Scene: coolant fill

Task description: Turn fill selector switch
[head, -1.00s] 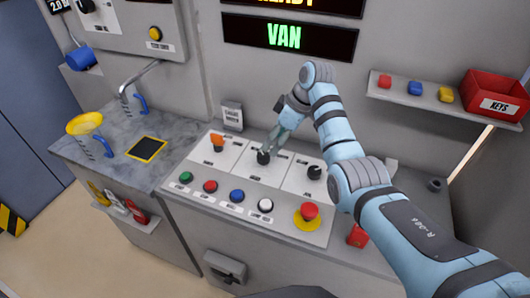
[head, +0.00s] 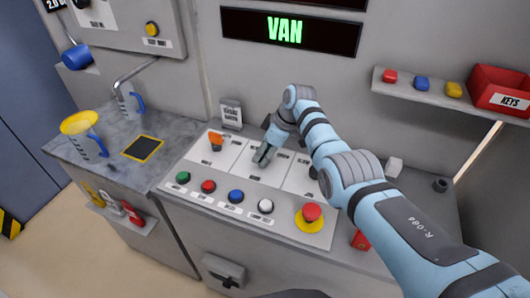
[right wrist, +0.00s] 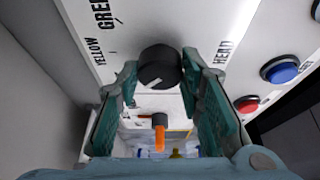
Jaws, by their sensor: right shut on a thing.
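A round black knob (right wrist: 160,68) with a white mark sits on the middle white plate (head: 237,160) of the control console. My right gripper (head: 263,157) reaches down over this plate, its fingers shut on the knob from both sides. In the head view the fingers hide most of the knob. In the right wrist view the words YELLOW, GREEN and HEAD are printed around it. An orange-handled switch (head: 216,140) is on the plate to the left, and also shows in the right wrist view (right wrist: 160,133). My left gripper is not in view.
Green (head: 183,177), red (head: 208,186), blue (head: 236,196) and white (head: 265,206) buttons line the console front, with a red emergency button (head: 312,212) at right. A green VAN display (head: 285,30) is on the wall. A funnel jug (head: 88,140) stands on the left counter.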

